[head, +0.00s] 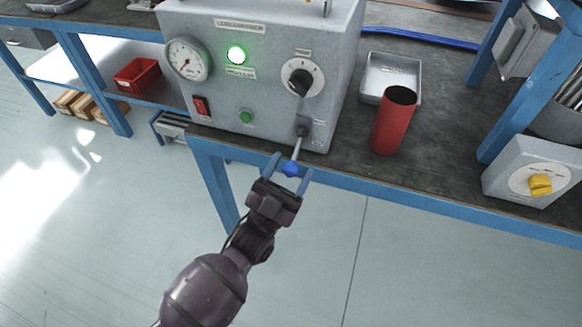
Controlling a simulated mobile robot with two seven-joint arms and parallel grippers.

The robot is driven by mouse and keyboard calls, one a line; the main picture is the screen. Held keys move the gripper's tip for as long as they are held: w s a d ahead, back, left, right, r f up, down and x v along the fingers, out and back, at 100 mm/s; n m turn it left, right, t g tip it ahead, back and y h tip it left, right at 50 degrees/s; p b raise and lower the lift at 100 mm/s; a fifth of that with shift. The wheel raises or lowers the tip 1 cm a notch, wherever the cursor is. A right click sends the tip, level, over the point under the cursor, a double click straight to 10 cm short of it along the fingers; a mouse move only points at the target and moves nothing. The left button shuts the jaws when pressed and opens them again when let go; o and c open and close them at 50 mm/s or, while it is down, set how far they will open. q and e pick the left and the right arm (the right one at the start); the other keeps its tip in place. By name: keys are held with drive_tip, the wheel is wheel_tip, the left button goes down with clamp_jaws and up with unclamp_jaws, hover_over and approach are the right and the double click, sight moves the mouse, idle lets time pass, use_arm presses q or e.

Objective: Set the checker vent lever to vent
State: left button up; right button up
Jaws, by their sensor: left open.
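The checker (262,90) is a grey box on the bench with a round gauge (187,59), a lit green lamp (236,55) and a black rotary knob (301,78). The vent lever (297,147) is a thin metal rod low on the right of its front face. It sticks out and down from a dark pivot and ends in a blue ball (291,169). My left gripper (288,171) is open, with its two fingers on either side of the blue ball. I cannot tell whether they touch it. My right gripper is not in view.
A red cylinder (391,124) stands right of the checker, in front of a metal tray (391,77). A grey box with a yellow knob (539,185) is at the far right by a blue post. The bench's blue front edge (420,203) runs just behind my gripper.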

use_arm(q)
drive_tip(key=v, duration=0.7)
drive_tip(key=shift+a+f, duration=0.1)
idle(0.4)
